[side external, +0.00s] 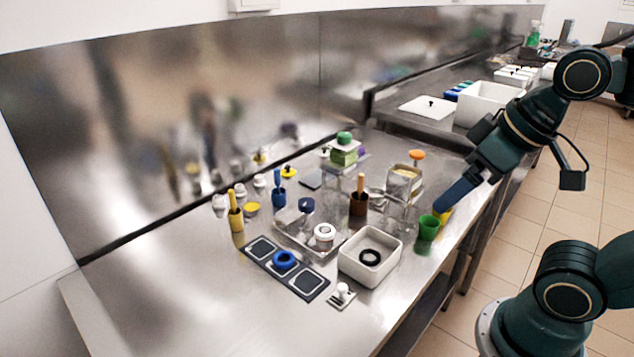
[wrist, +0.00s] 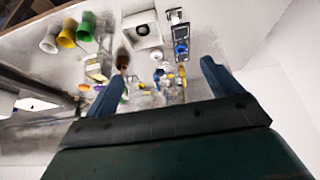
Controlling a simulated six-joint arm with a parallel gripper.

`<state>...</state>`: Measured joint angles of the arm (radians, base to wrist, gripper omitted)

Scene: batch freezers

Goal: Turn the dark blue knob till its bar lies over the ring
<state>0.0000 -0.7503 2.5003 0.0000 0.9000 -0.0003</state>
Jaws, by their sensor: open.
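A small round dark blue knob-like piece (side external: 306,205) stands at the clear tray in the middle of the counter in the side external view. It is too small to make out a bar or its direction. A black ring (side external: 369,257) lies in a white square box, and a blue ring (side external: 284,260) lies on a dark panel with several squares; I cannot tell which ring goes with the knob. My gripper (side external: 440,208) is at the counter's right side, near the green cup and away from the knob. In the wrist view my gripper (wrist: 162,71) is open, with nothing between its fingers.
A green cup (side external: 428,228) and a yellow cup (side external: 445,214) stand close to my gripper. The white box (side external: 352,271), clear containers (side external: 404,182) and upright handled tools (side external: 237,218) crowd the middle. The counter's front left is bare.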

